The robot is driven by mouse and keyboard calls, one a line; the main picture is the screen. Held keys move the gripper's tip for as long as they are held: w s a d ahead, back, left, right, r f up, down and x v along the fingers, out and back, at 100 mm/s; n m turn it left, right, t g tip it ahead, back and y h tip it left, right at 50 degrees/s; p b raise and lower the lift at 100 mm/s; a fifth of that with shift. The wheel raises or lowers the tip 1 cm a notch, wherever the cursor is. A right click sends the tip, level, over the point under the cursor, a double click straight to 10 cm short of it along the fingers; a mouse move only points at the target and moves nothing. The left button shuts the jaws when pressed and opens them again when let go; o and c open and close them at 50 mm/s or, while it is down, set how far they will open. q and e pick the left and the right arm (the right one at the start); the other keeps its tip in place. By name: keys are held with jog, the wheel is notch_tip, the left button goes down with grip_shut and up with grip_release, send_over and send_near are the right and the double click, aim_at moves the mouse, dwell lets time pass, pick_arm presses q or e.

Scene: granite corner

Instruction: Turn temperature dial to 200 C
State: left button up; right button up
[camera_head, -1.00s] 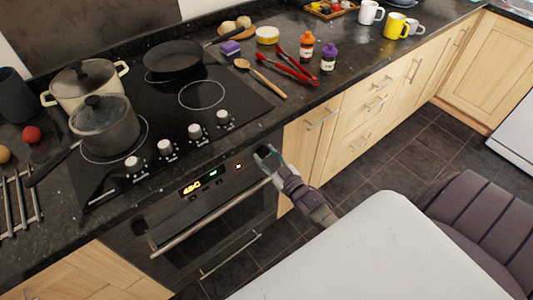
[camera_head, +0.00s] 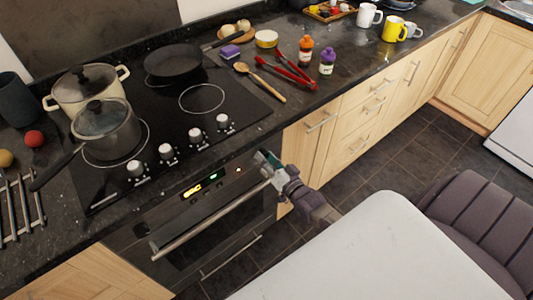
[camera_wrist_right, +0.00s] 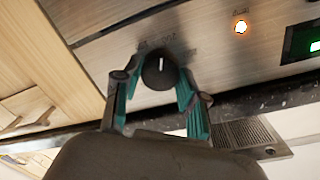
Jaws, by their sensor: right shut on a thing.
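The temperature dial (camera_wrist_right: 160,70) is a round dark knob with a white pointer line on the oven's control panel (camera_wrist_right: 215,50). Printing beside it is too small to read surely. In the right wrist view, my right gripper (camera_wrist_right: 158,80) has its two teal fingers on either side of the dial, shut on it. In the head view, my right gripper (camera_head: 262,160) is at the right end of the oven (camera_head: 215,215) front and hides the dial. My left gripper is not in view.
An orange light (camera_wrist_right: 241,26) and a green display (camera_wrist_right: 314,45) glow on the panel. The oven handle (camera_head: 205,228) runs below it. The hob (camera_head: 200,97) above holds pots and a pan. A white tabletop (camera_head: 380,250) and purple chair (camera_head: 475,220) stand in front.

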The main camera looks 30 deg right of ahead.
jog(key=shift+f+m, duration=0.15)
jog(key=shift+m, duration=0.35)
jog(key=o, duration=1.1)
jog(key=shift+o, duration=0.2)
jog(key=s, duration=1.2)
jog(key=shift+d+r, duration=0.15)
jog(key=shift+r, duration=0.15)
